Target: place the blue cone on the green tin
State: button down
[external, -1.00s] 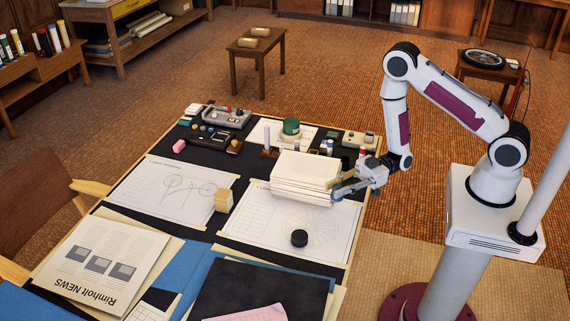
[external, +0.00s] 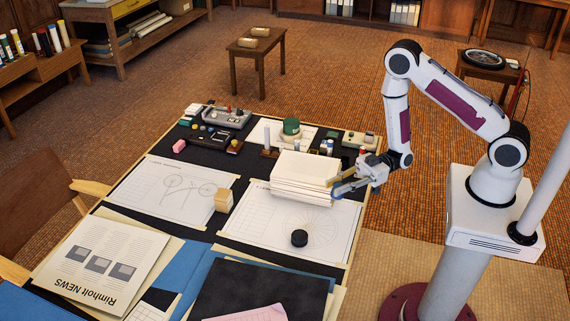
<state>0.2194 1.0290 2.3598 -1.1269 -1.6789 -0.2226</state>
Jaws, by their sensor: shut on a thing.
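The green tin (external: 291,127) stands upright at the back of the drafting table, behind the white stack. My gripper (external: 342,186) is low at the right edge of that stack, to the right of and nearer the camera than the tin. Its jaws are shut on a small blue thing, which I take for the blue cone (external: 343,189). The fingers hide most of it, so its shape and tilt are unclear. Nothing cone-shaped shows on top of the tin.
A thick white stack (external: 302,180) lies between my gripper and the tin. Small bottles (external: 326,147) and a grey upright post (external: 267,138) stand near the tin. A black round piece (external: 299,238) and a wooden block (external: 223,201) lie nearer the camera. The drawing sheet (external: 325,225) has bare room.

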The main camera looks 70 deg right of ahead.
notch_tip(320, 180, up, 12)
jog(key=m+t+h, duration=0.5)
jog(key=m+h, duration=0.1)
jog(key=h, duration=0.1)
send_over(292, 121)
notch_tip(292, 121, down, 5)
jog(key=shift+w+a+f, duration=0.1)
dwell(0.4)
jog(key=shift+f, duration=0.1)
jog(key=shift+f, duration=3)
jog(key=shift+f, duration=1.85)
